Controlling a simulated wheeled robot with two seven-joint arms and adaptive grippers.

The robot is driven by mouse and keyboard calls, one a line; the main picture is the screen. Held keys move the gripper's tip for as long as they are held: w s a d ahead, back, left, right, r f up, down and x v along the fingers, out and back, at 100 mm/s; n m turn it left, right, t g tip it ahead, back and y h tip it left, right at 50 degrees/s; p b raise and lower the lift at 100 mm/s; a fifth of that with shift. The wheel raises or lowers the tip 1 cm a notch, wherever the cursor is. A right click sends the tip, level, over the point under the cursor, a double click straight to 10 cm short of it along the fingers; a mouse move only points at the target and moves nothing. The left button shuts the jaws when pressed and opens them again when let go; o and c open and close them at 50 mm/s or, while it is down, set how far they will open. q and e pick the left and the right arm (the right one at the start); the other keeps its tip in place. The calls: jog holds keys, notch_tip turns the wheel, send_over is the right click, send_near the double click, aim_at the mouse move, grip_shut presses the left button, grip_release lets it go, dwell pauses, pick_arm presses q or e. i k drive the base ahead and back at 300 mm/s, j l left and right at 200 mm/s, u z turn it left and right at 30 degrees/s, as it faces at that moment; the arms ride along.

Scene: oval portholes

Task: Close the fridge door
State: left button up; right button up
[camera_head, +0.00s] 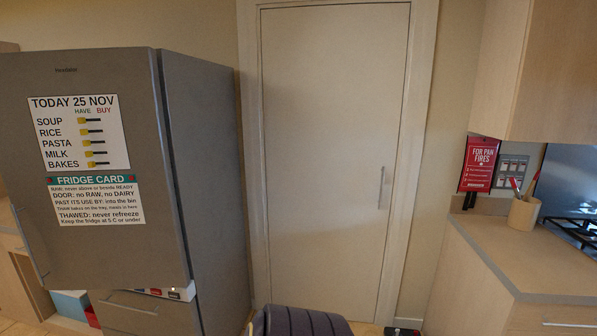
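The grey fridge (205,180) stands at the left, its side panel facing the middle of the room. Its upper door (85,255) faces me and carries a printed list and a green-headed fridge card. The door reaches farther left than the lower drawer (150,312), and a strip of white and red items (168,293) shows beneath its lower edge, so it looks ajar. How wide the gap is cannot be told. A slim handle shows along the door's left edge. Neither of my grippers is in view.
A closed pale room door (330,150) stands behind, beside the fridge. A dark ribbed rounded object (298,322) is at the bottom centre. A counter (520,250) with a utensil pot (523,212) is at the right. A blue box (70,304) sits low left.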

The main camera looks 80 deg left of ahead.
aim_at(114, 223)
jog(key=u, duration=4.25)
